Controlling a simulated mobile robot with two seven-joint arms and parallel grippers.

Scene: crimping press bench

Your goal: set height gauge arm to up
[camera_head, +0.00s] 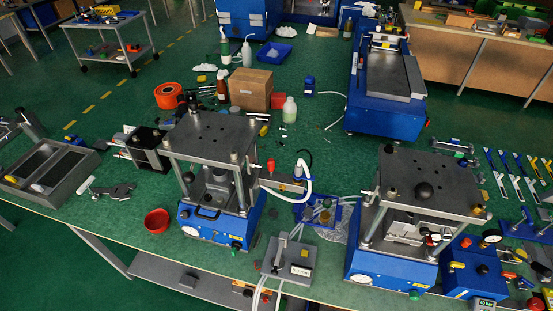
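I cannot tell for certain which item is the height gauge. A small grey box (290,258) with a short upright lever (281,241) stands at the bench's front edge, between the two blue-based presses. A dark grey block device (146,146) with a light plate on its left side stands left of the left press. A loose silver tool with a light handle (112,190) lies on the bench in front of that device. No arm position can be read surely at this size. Neither of my grippers shows in the head view.
The left press (208,222) and right press (388,264) stand at the bench front. A red bowl (157,221), a cardboard box (250,89), bottles and a blue machine (388,85) are around them. Hoses run beside the grey box. The bench's left-middle is fairly clear.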

